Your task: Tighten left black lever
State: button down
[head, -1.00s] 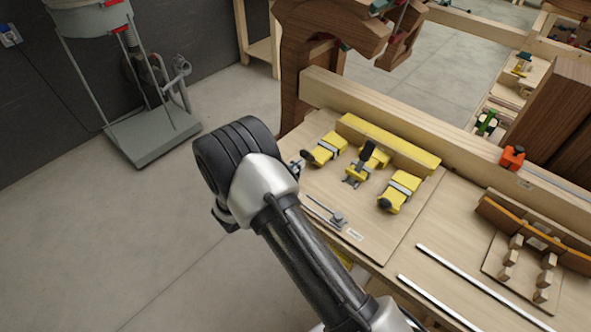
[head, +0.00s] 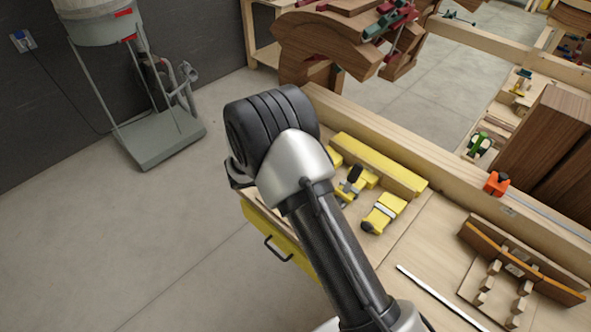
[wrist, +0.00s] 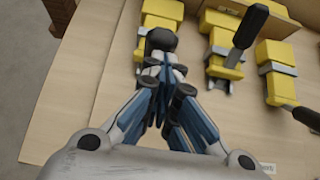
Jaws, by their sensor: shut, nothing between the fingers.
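The left black lever (wrist: 161,40) shows in the wrist view as a dark rounded end at the front of the left yellow clamp block (wrist: 160,12). My gripper (wrist: 166,66) is shut and empty, its fingertips right in front of that lever. I cannot tell whether they touch it. The fingers partly cover the clamp's metal fittings. In the head view my arm hides the gripper and the left clamp. The middle clamp (head: 350,184) has its black lever (wrist: 250,26) standing up. The right clamp (head: 383,212) has its black lever (wrist: 308,117) lying low, toward me.
A long yellow-faced block (head: 375,163) stands behind the clamps on the wooden bench (head: 425,238). An orange clamp (head: 496,184) sits on the rail at right. Curved wooden forms (head: 340,40) stand behind. Floor to the left is open up to a grey machine (head: 160,135).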

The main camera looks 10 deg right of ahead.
jog(key=w+d+g+y+p, duration=0.1)
jog(key=p, duration=0.2)
jog(key=w+d+r+g+y+p, duration=0.1)
jog(key=d+p, duration=0.1)
jog(key=p, duration=0.1)
jog(key=w+d+r+g+y+p, duration=0.1)
jog(key=y+p, duration=0.1)
jog(key=p, duration=0.1)
jog(key=shift+w+d+r, duration=0.1)
jog(key=shift+w+d, duration=0.15)
jog(key=shift+d, duration=0.05)
jog(key=shift+w+d, duration=0.15)
jog(key=shift+d, duration=0.1)
jog(key=shift+w+d+f, duration=0.25)
jog(key=shift+w+d, duration=0.25)
jog(key=shift+d, duration=0.2)
jog(key=shift+w+d+f, duration=0.25)
jog(key=shift+w+d, duration=0.25)
jog(key=shift+d, duration=0.15)
jog(key=shift+a, duration=0.1)
